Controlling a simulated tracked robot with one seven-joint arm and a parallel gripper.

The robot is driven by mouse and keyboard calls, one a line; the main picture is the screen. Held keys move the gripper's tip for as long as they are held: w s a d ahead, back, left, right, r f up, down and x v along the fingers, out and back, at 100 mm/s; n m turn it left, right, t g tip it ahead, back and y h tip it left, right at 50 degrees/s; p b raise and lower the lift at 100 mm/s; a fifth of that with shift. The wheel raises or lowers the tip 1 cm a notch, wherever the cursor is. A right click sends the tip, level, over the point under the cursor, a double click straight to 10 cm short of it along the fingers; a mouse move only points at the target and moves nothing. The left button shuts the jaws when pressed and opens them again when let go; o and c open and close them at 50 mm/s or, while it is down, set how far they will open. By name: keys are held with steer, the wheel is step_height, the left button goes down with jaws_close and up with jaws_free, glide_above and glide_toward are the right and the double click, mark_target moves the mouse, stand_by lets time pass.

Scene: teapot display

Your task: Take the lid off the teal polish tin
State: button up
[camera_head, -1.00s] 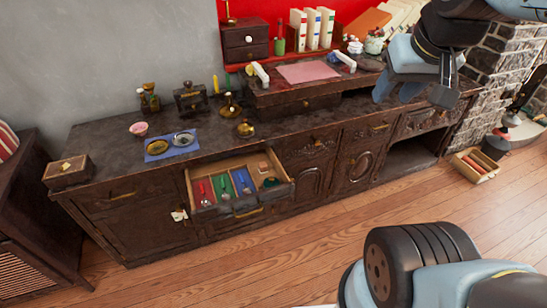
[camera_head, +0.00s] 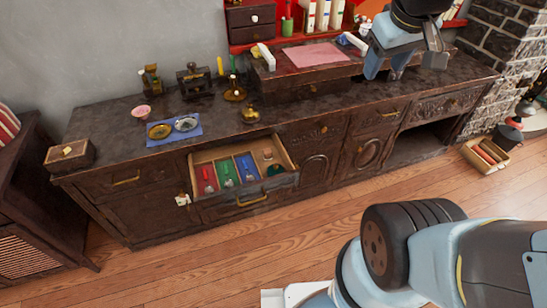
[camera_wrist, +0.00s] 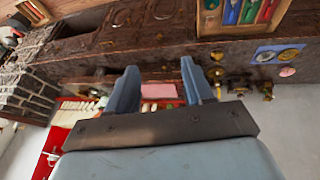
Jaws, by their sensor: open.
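A small dark teal round tin (camera_head: 275,170) lies in the right part of the open drawer (camera_head: 247,203). It is small in the head view, and I cannot make out the seam of its lid. It may show as a teal spot at the top edge of the wrist view (camera_wrist: 210,4). My gripper (camera_head: 387,71) is above the right part of the sideboard, well to the right of the drawer and higher. Its two fingers stand apart in the wrist view (camera_wrist: 159,72), with nothing between them.
The drawer also holds red, green and blue compartments with tools. On the sideboard top (camera_head: 105,125) are a blue mat (camera_head: 155,142) with two round dishes, a pink bowl (camera_head: 141,112), brass pieces and a wooden box (camera_head: 69,157). A raised shelf with a pink sheet (camera_head: 312,54) stands near my gripper.

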steer(key=w+a+f+n+g+h, duration=0.1)
steer(key=w+a+f+n+h, duration=0.1)
steer(key=w+f+n, duration=0.6)
steer(key=n+g+y, duration=0.2)
steer(key=n, duration=1.7)
glide_above(276, 166)
steer(key=a, duration=0.1)
steer(key=f, duration=3.8)
steer(key=shift+s, duration=0.3)
steer(key=shift+w+d+f, duration=0.1)
steer(key=shift+d+f, duration=0.05)
steer(key=shift+f, duration=0.9)
steer(key=shift+w+d+f, duration=0.1)
steer(key=shift+f, duration=0.9)
steer(key=shift+w+d+f, duration=0.1)
steer(key=shift+d+f, duration=0.05)
steer(key=shift+f, duration=0.9)
steer(key=shift+c, duration=0.3)
jaws_close()
